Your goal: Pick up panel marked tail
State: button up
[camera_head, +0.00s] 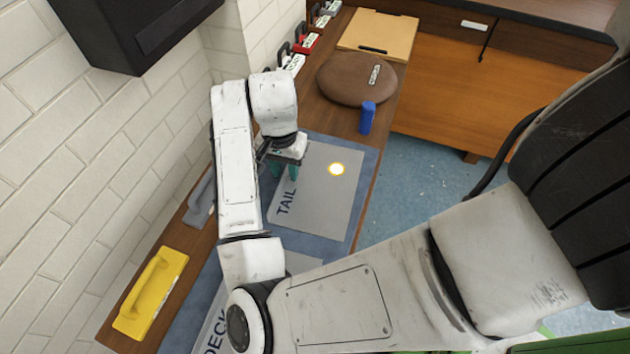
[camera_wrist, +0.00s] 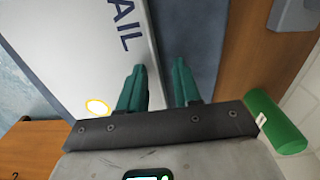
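The panel marked TAIL (camera_head: 318,200) is a flat grey sheet with dark letters, lying on a blue mat (camera_head: 362,205) on the wooden bench. A white spot with a yellow ring (camera_head: 336,169) shows on it. My gripper (camera_head: 284,172) is at the panel's left edge, above the letters. In the wrist view the two green fingers (camera_wrist: 159,88) stand apart with a gap between them. Nothing shows held between the fingers.
A yellow float (camera_head: 150,294) and a grey tool (camera_head: 200,200) lie along the wall side. A blue object (camera_head: 367,117), a brown round cushion (camera_head: 352,80) and a tan board (camera_head: 379,34) lie farther back. Part of a panel lettered DECK (camera_head: 213,336) shows in front. A green cylinder (camera_wrist: 275,122) is right of the fingers.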

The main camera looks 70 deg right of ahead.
jog(key=shift+c, duration=0.2)
grip_shut()
dwell(1.1)
